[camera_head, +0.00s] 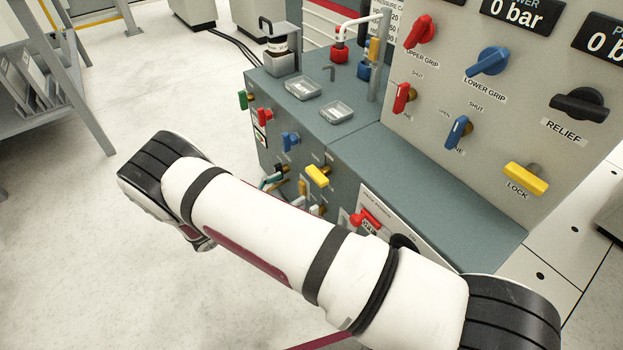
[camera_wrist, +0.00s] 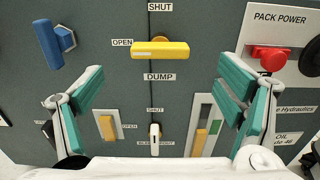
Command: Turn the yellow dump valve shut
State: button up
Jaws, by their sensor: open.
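The yellow dump valve handle (camera_wrist: 160,50) is on the grey cabinet front, above the DUMP label in the wrist view. Its bar lies level, with its long end to the left beside the OPEN label; the SHUT label is above it. In the head view the yellow handle (camera_head: 317,176) shows just beyond my arm. My gripper (camera_wrist: 160,90) is open and empty, its teal-padded fingers wide apart on either side below the handle and not touching it. In the head view my arm mostly hides the gripper.
A blue valve (camera_wrist: 54,44) is left of the handle, and the red PACK POWER knob (camera_wrist: 269,58) is right. A small white handle (camera_wrist: 155,138) and ochre levers (camera_wrist: 107,127) sit below. A separate yellow LOCK handle (camera_head: 525,178) is on the upper panel.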

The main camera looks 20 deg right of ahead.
aim_at(312, 177)
jog(key=b+x, duration=0.1)
jog(key=x, duration=0.7)
jog(key=c, duration=1.1)
